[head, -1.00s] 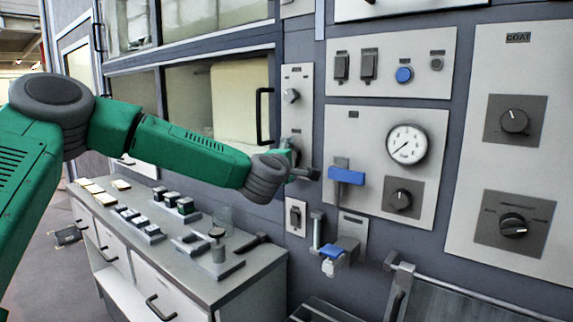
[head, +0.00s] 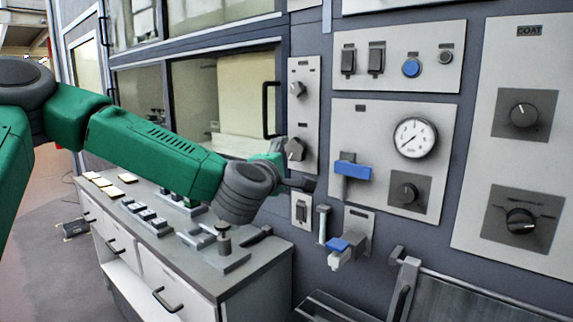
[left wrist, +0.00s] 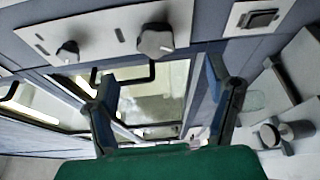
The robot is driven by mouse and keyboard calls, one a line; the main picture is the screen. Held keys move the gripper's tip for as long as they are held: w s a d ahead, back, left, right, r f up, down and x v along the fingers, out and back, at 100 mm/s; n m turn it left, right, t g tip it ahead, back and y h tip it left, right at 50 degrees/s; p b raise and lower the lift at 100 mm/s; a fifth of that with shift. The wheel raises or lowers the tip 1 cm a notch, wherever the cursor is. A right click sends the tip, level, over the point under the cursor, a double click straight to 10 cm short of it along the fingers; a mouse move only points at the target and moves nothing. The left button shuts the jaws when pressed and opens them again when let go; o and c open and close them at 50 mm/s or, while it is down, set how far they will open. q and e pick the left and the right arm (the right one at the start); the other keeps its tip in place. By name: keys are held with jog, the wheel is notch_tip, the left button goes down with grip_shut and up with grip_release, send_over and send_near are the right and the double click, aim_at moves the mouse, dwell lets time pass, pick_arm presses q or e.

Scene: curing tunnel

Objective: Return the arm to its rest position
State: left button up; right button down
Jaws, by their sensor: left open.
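My left arm, green with dark joints, reaches in from the left in the head view. My left gripper (head: 296,184) is in front of the narrow knob panel (head: 304,115), just below its lower knob (head: 295,149). In the left wrist view its two fingers (left wrist: 165,105) stand wide apart with nothing between them. Beyond them are the panel's lower knob (left wrist: 155,40) and a window with a black handle. My right gripper is in neither view.
A counter (head: 262,268) with small blocks and fixtures stands below my arm. Right of the gripper are a blue-handled lever (head: 352,171), a gauge (head: 415,138), and a lower blue-topped fitting (head: 338,245) sticking out. A black door handle (head: 268,110) is above the gripper.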

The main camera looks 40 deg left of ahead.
pick_arm(q)
jog(key=s+d+f+m+g+h, duration=0.2)
jog(key=s+d+f+m, duration=0.15)
jog(key=f, duration=0.65)
jog(key=s+d+f+m+g+h, duration=0.25)
jog(key=d+f+m, duration=0.2)
jog(key=f, duration=0.65)
jog(key=s+d+f+m+g+h, duration=0.1)
jog(key=s+d+f+m+g, duration=0.2)
jog(key=f, duration=0.7)
jog(key=s+f+m+g, duration=0.4)
jog(key=s+f, duration=0.5)
jog(key=s, duration=0.5)
jog(key=s+f+m+g, duration=0.4)
jog(key=s+f+m, duration=0.4)
jog(key=s, duration=0.6)
jog(key=shift+s+f+b, duration=0.15)
jog(key=shift+f+b, duration=0.25)
jog(key=shift+f, duration=0.25)
jog(key=shift+a+g, duration=0.15)
jog(key=shift+g, duration=0.1)
